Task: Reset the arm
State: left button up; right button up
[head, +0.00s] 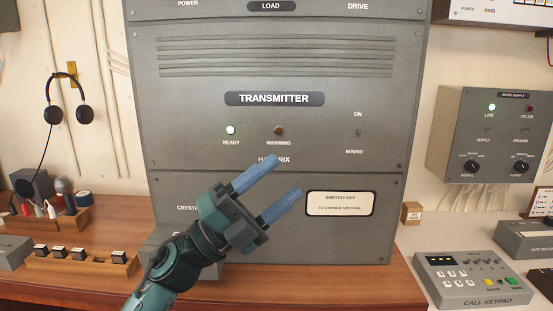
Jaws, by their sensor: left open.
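My left gripper (270,190) is open and empty, with its two blue fingers apart and pointing up and to the right. Its arm comes in from the bottom left. It is in front of the lower part of the grey transmitter cabinet (380,190) and hides part of the lettering there. I cannot tell whether it touches the cabinet. My right gripper is not in view.
A wooden rack (80,262) with several small blocks stands on the desk at left. Headphones (69,112) hang on the wall. A call keypad (470,280) sits on the right counter below a radio supply box (492,135). A small brown box (411,213) stands beside the cabinet.

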pick_arm(q)
jog(key=s+a+f+n+t+y, duration=0.1)
jog(key=a+f+n+t+y, duration=0.3)
jog(key=f+n, duration=0.45)
jog(key=s+a+f+n+t+y, duration=0.1)
jog(key=a+f+n+t+y, duration=0.15)
jog(key=f+n+y, duration=0.65)
jog(key=s+a+f+n+t+y, duration=0.1)
jog(key=a+f+n+t+y, duration=0.25)
jog(key=f+n, duration=0.55)
jog(key=s+a+f+n+g+y, duration=0.1)
jog(key=s+f+g, duration=0.3)
jog(key=s+f, duration=0.4)
jog(key=s+a+f+n+g+y, duration=0.2)
jog(key=s+f, duration=0.5)
jog(key=f, duration=0.4)
jog(key=shift+s+a+n+g, duration=0.35)
jog(key=shift+a+g, duration=0.2)
jog(key=shift+g, duration=0.55)
jog(key=shift+y, duration=0.25)
